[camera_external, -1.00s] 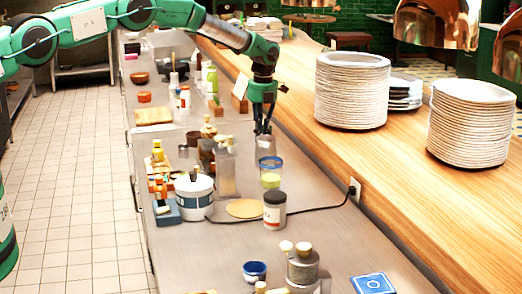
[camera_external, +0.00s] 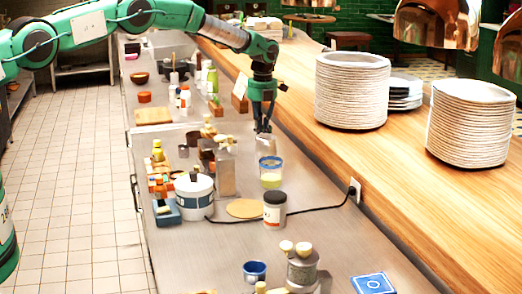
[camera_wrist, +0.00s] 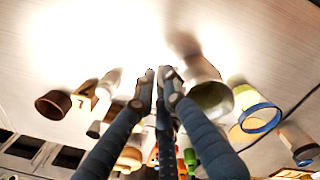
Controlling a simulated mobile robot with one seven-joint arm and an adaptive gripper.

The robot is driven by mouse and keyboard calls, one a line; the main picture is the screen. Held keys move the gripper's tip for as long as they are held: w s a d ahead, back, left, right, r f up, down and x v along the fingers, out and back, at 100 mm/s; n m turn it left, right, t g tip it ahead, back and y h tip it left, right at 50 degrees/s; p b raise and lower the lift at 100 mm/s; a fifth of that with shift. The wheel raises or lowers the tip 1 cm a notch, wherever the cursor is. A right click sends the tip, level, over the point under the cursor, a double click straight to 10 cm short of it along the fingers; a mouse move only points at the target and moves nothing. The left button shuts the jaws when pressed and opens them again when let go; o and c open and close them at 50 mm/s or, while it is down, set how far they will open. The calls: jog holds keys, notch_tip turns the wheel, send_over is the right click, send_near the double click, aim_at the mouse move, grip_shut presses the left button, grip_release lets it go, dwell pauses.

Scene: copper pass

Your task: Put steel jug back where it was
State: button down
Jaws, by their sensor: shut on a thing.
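The steel jug (camera_external: 265,145) is a small grey metal vessel hanging just below my gripper (camera_external: 262,128), which is shut on it. It is at the far side of the blue-rimmed tub (camera_external: 270,174), partly overlapping it in the outside view; I cannot tell whether the jug touches the counter. In the wrist view, my gripper (camera_wrist: 160,73) has its fingertips close together. A blurred, pale grey vessel with an open mouth, seemingly the jug (camera_wrist: 196,66), is right beside them. The blue-rimmed tub (camera_wrist: 258,112) is further right.
The steel counter (camera_external: 225,245) holds a round cork mat (camera_external: 244,208), a white jar (camera_external: 274,213), a white-and-blue tub (camera_external: 194,198) and a tall metal canister (camera_external: 226,178). A black cable (camera_external: 318,209) runs to the wall. The wooden ledge (camera_external: 400,180) with plate stacks is on the right.

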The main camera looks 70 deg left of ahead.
notch_tip(320, 180, up, 8)
jog(key=shift+r, duration=0.2)
jog(key=shift+w+d+r, duration=0.1)
jog(key=shift+d, duration=0.7)
jog(key=s+d+b, duration=0.1)
jog(key=s+d, duration=0.1)
jog(key=d, duration=2.5)
jog(key=s+d+b, duration=0.1)
jog(key=s+d, duration=0.7)
jog(key=d, duration=0.3)
jog(key=s+d+b, duration=0.1)
jog(key=s+d, duration=0.6)
jog(key=d, duration=0.4)
jog(key=shift+n, duration=0.3)
jog(key=shift+s+d+f, duration=0.1)
jog(key=shift+s+f, duration=0.05)
jog(key=shift+f, duration=2.4)
